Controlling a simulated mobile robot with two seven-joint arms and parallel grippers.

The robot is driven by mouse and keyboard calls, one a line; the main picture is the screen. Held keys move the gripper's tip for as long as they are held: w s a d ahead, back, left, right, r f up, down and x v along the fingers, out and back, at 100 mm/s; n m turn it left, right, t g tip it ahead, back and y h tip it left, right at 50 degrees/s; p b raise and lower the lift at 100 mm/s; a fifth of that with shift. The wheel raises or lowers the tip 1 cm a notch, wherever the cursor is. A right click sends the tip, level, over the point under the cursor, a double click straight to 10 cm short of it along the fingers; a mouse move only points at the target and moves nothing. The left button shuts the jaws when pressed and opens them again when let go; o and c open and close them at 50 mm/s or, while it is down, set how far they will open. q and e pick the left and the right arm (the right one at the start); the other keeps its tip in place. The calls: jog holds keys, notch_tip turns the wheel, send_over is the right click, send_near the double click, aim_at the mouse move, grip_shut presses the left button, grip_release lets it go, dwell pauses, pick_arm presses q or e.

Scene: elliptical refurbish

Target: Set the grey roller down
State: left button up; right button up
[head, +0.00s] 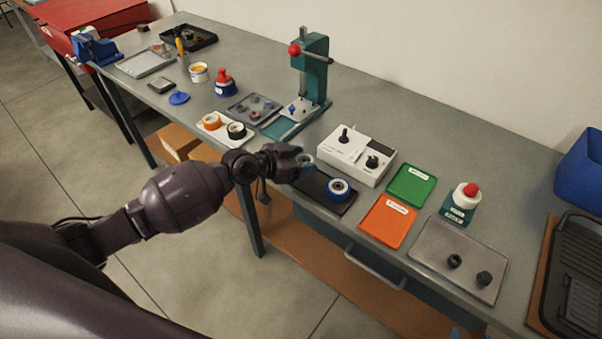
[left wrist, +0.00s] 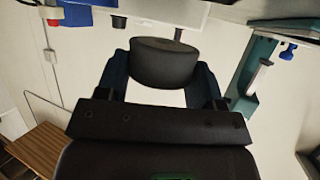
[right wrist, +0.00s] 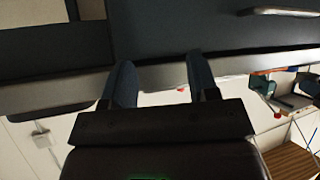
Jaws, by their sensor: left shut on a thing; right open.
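In the left wrist view the grey roller (left wrist: 165,62), a dark grey cylinder, sits between the two fingers of my left gripper (left wrist: 160,75). In the head view my left gripper (head: 300,162) is over the bench, at the far left end of the black tray (head: 316,189); the roller is mostly hidden by the fingers there. I cannot tell whether the roller touches anything below. A blue-and-white roller (head: 338,188) rests on the black tray. My right gripper (right wrist: 160,88) is open and empty in the right wrist view, near a bench edge.
A white box with two black knobs (head: 345,157) stands behind the black tray. An orange tray (head: 388,220) and a green tray (head: 411,185) lie to its right, then a grey tray (head: 440,255) with two dark knobs. A green press (head: 314,65) stands behind the left gripper.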

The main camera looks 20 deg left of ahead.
aim_at(301, 181)
pick_arm(q)
notch_tip(301, 181, down, 4)
jog(key=shift+r+b, duration=0.15)
jog(key=shift+b, duration=0.3)
jog(key=shift+f, duration=0.45)
jog(key=shift+f, duration=0.1)
jog(key=o, duration=1)
